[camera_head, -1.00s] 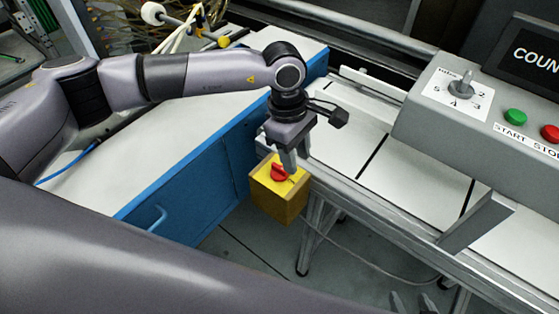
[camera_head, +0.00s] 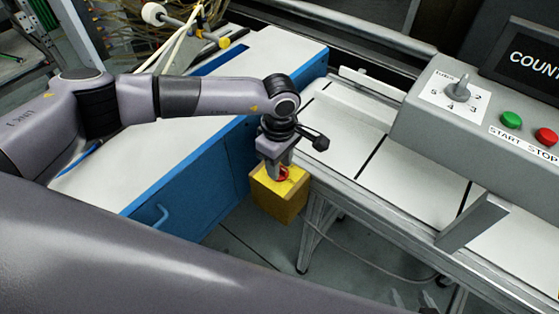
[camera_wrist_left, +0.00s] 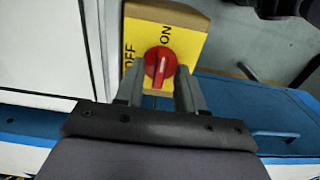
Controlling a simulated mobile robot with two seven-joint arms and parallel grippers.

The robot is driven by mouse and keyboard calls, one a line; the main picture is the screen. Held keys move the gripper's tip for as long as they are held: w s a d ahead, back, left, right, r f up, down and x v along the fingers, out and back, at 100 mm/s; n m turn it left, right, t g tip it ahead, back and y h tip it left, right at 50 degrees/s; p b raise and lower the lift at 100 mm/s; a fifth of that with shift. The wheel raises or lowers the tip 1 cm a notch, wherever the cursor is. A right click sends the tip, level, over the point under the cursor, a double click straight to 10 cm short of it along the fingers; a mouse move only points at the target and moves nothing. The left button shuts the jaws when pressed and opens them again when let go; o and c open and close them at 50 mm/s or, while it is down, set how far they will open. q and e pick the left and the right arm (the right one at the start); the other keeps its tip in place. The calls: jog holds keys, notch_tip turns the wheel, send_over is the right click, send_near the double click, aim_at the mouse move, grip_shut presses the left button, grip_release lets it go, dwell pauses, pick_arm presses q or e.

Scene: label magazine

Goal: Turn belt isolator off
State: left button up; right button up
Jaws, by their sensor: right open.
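The belt isolator is a yellow box (camera_head: 280,202) at the end of the conveyor, with a red rotary knob (camera_head: 283,174) on its top face. In the left wrist view the knob (camera_wrist_left: 160,64) has its grip bar pointing roughly toward the ON label (camera_wrist_left: 166,35); the OFF label (camera_wrist_left: 128,56) is to the left. My left gripper (camera_head: 276,174) is down over the box and partly hides the knob in the head view. Its fingers (camera_wrist_left: 159,84) are apart, one on each side of the knob, with gaps to the grip bar. My right gripper (camera_head: 412,301) shows only faintly at the bottom edge.
A blue cabinet with a white top (camera_head: 225,85) stands left of the box. The conveyor (camera_head: 345,125) runs to its right, with a metal bracket (camera_head: 474,221) at the front edge. A grey control panel (camera_head: 430,127) has a dial, green and red buttons.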

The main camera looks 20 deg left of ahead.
pick_arm(q)
grip_shut()
jog(key=shift+n, duration=0.3)
jog(key=n+b, duration=0.2)
jog(key=shift+f+n, duration=0.1)
jog(key=shift+n, duration=0.2)
jog(key=n+b, duration=0.2)
jog(key=n, duration=0.3)
jog(key=n+b, duration=0.1)
jog(key=n, duration=0.4)
jog(key=shift+b, duration=0.4)
jog(key=n+b, duration=0.1)
jog(key=n, duration=0.3)
jog(key=shift+n, duration=0.3)
jog(key=shift+r, duration=0.2)
